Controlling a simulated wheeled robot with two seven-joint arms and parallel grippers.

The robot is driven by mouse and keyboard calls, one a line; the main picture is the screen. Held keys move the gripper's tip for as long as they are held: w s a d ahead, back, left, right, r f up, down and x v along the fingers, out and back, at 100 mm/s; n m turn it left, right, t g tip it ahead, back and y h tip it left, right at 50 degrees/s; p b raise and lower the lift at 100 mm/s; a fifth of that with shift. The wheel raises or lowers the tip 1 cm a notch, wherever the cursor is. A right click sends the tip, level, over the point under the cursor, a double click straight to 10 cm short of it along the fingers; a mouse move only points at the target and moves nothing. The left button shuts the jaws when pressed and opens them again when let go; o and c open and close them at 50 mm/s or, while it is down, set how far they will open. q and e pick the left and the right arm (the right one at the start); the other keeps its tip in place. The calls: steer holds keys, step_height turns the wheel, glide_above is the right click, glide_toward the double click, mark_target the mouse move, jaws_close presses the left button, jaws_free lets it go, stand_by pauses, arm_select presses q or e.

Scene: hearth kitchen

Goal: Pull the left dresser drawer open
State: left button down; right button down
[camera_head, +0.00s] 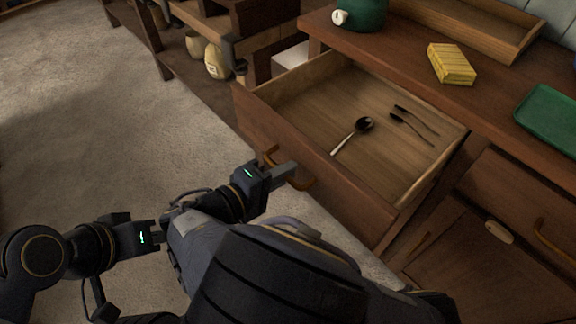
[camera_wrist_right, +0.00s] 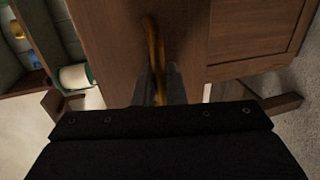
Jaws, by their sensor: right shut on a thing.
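The left dresser drawer (camera_head: 320,165) is pulled well out from the brown wooden dresser (camera_head: 400,62). Its brass handle (camera_head: 303,183) is on the drawer front. My right gripper (camera_head: 287,171) is at that handle, with its fingers shut on it. The handle (camera_wrist_right: 153,50) also shows in the right wrist view, between the fingers of my right gripper (camera_wrist_right: 160,88). Inside the open drawer lie a spoon (camera_head: 352,134) and two dark-ended utensils (camera_head: 412,127).
A yellow block-like package (camera_head: 451,64), a green tray (camera_head: 549,117) and a green pot (camera_head: 360,14) are on the dresser top. A second drawer (camera_head: 515,195) at the right is shut. Pale floor (camera_head: 110,130) lies open at the left.

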arm_select(q)
steer(key=shift+s+a, duration=0.15)
steer(key=shift+a, duration=0.05)
arm_select(e)
steer(key=shift+s+a, duration=0.25)
steer(key=shift+a, duration=0.05)
steer(key=c, duration=1.6)
jaws_free()
steer(key=shift+c, duration=0.2)
arm_select(q)
steer(key=shift+r, duration=0.15)
